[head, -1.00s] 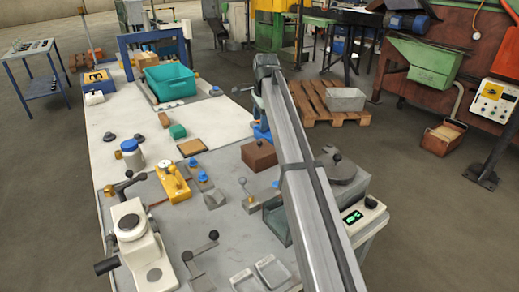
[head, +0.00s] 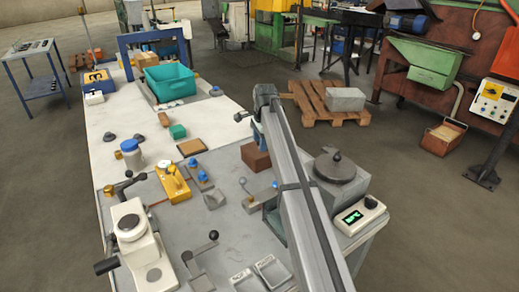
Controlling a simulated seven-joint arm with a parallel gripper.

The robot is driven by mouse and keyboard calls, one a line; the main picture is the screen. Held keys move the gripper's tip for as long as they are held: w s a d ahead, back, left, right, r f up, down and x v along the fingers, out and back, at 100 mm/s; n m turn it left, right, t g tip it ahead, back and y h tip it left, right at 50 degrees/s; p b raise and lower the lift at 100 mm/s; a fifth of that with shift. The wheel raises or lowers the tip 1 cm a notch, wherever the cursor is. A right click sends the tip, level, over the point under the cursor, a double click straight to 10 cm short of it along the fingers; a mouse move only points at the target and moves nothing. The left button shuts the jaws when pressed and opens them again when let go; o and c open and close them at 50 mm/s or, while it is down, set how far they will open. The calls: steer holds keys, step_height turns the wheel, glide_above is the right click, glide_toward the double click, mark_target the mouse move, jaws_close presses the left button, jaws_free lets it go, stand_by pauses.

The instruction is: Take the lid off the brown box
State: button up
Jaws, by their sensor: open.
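The brown box (head: 251,155) stands on the grey part of the bench, right of the middle. Its flat brown top shows on the left. Its right side and the lid's dark knob are hidden behind my arm. My gripper (head: 258,136) hangs at the far end of the arm, at the box's upper right edge in the picture. It is mostly hidden by the arm link, and its jaws are open. I cannot tell whether it touches the lid or is above or behind it.
A grey round-lidded pot (head: 334,167) and a unit with a green display (head: 361,213) stand to the right. A yellow fixture (head: 173,182) and blue-knobbed blocks (head: 203,177) lie left of the box. A teal bin (head: 170,82) is farther back.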

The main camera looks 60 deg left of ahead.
steer(key=shift+c, duration=0.2)
jaws_close()
steer(key=shift+r, duration=0.15)
stand_by(0.3)
